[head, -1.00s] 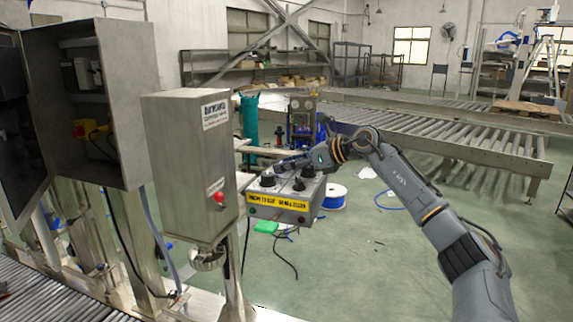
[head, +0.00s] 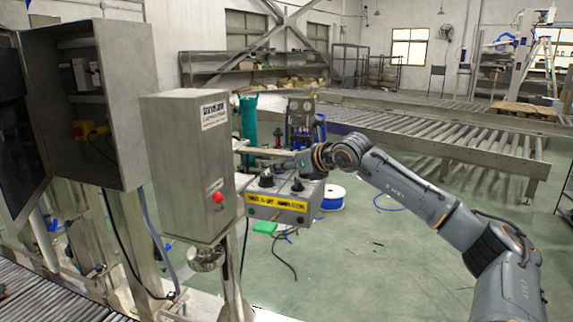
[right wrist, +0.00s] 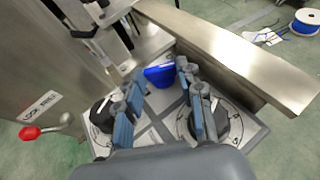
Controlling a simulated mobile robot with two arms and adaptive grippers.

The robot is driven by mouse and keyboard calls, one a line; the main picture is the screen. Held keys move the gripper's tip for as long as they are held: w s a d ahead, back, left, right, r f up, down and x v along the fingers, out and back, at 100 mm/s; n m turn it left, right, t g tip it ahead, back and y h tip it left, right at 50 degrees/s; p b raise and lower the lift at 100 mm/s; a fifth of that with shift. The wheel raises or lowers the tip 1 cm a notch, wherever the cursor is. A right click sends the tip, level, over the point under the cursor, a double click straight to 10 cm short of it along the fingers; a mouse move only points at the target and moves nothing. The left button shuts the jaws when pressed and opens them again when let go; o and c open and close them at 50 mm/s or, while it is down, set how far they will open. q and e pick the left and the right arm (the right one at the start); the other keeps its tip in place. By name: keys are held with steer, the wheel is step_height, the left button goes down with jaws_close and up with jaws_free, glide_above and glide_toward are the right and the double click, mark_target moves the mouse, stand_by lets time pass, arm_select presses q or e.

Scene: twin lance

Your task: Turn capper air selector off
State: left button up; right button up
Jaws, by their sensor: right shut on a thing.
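A grey control box (head: 279,215) with a yellow label on its front stands on the right of the tall steel cabinet. Two black knobs, left (head: 266,180) and right (head: 297,185), stand on its top. In the right wrist view, the left black knob (right wrist: 100,114) and right black knob (right wrist: 222,122) lie partly under my fingers. A blue knob (right wrist: 160,75) sits farther back between the fingertips. My right gripper (right wrist: 161,72) is shut on it. In the head view my right gripper (head: 278,157) reaches over the box top and hides the blue knob. My left gripper is out of view.
The steel cabinet (head: 190,165) with a red button (head: 217,197) stands close on the left. A roller conveyor (head: 450,143) lies behind. Open floor is on the right.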

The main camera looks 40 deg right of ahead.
steer(key=shift+f+m+h, duration=0.1)
steer(key=shift+m+h, duration=0.2)
steer(key=o, duration=0.9)
steer(key=shift+c, duration=0.2)
steer(key=shift+w, duration=0.15)
steer(key=shift+v, duration=0.8)
steer(key=v, duration=0.2)
steer(key=shift+s, duration=0.25)
steer(key=v, duration=0.7)
steer(key=shift+s+a, duration=0.1)
steer(key=shift+s, duration=0.35)
